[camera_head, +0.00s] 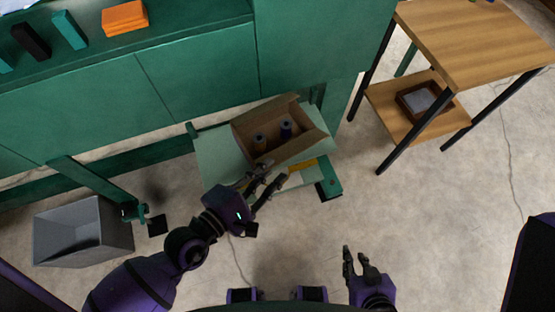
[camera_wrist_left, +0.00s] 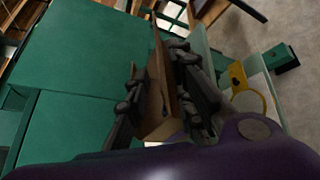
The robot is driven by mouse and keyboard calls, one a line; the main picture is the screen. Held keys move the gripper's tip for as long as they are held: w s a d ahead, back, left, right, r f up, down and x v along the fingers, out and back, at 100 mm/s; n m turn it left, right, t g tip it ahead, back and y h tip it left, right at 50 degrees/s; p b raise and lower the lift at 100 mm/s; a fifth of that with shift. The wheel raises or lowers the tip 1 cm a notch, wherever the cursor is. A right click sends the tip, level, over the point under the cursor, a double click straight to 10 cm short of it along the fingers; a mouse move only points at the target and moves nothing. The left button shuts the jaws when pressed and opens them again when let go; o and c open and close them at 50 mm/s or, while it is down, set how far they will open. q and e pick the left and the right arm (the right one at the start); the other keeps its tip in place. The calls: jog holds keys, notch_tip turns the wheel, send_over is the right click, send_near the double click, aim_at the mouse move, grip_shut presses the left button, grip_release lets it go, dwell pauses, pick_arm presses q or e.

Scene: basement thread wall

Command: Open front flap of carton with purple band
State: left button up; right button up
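The brown cardboard carton (camera_head: 306,141) sits on a pale green surface in the head view, its top open. I cannot make out a purple band. My left gripper (camera_head: 266,177) is at the carton's near side, its fingers apart. In the left wrist view, brown board of the carton (camera_wrist_left: 158,85) shows between the fingers of this gripper (camera_wrist_left: 162,92); contact cannot be told. The gripper hides part of the carton's near side. My right gripper (camera_head: 357,256) is open and empty, low over the floor.
The pale green surface (camera_head: 212,157) stands against a green cabinet (camera_head: 200,75). A yellow item (camera_head: 308,165) lies beside the carton, and also shows in the left wrist view (camera_wrist_left: 246,98). A grey bin (camera_head: 83,235) is at left, a wooden table (camera_head: 480,40) at right.

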pick_arm(q)
jog(key=v, duration=0.6)
jog(key=shift+s+a, duration=0.25)
jog(key=shift+s, duration=0.05)
jog(key=shift+r, duration=0.1)
